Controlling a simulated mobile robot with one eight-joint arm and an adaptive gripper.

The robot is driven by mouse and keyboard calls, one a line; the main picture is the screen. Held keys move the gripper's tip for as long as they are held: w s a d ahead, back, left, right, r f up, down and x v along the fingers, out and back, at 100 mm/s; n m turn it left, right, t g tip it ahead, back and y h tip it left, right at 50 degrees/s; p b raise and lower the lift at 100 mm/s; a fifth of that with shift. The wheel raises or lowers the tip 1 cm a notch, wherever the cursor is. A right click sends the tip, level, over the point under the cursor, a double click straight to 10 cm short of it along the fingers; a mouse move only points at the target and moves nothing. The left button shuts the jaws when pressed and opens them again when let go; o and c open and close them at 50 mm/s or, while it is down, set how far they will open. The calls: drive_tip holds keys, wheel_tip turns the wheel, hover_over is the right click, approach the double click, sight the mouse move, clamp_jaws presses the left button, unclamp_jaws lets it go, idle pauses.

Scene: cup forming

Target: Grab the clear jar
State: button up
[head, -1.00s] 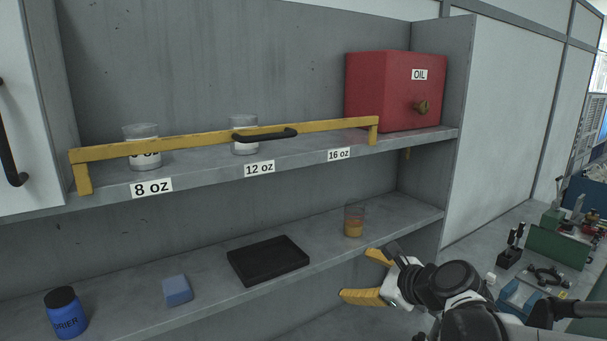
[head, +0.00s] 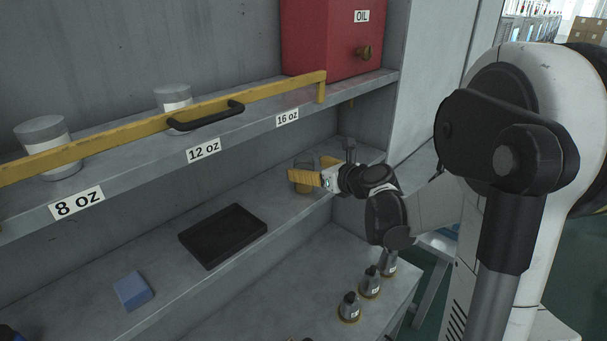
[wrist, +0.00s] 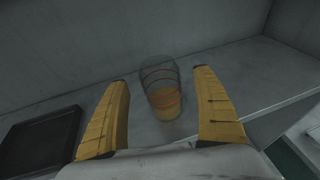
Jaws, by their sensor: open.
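The clear jar (wrist: 161,88) stands upright on the lower shelf, with orange-red rings and yellowish contents low inside. In the wrist view it shows between and slightly beyond the yellow fingers of my gripper (wrist: 162,78), with a gap on each side. In the head view my gripper (head: 317,169) is at the right part of the lower shelf, open, with its fingers around or just in front of the jar (head: 304,189). The near finger hides much of the jar there. I cannot tell how far the jar reaches in between the fingers.
A black tray (head: 223,236) and a blue block (head: 132,291) lie on the lower shelf to the left. Above run the upper shelf and a yellow rail (head: 250,96), with labelled containers (head: 44,140) and a red oil box (head: 330,40). Several small bottles (head: 349,307) stand lower down.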

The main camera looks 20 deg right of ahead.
drive_tip(key=x, duration=0.2)
drive_tip(key=shift+w+f, duration=0.1)
drive_tip(key=shift+w, duration=0.2)
drive_tip(key=shift+s, duration=0.1)
drive_tip(key=c, duration=1.4)
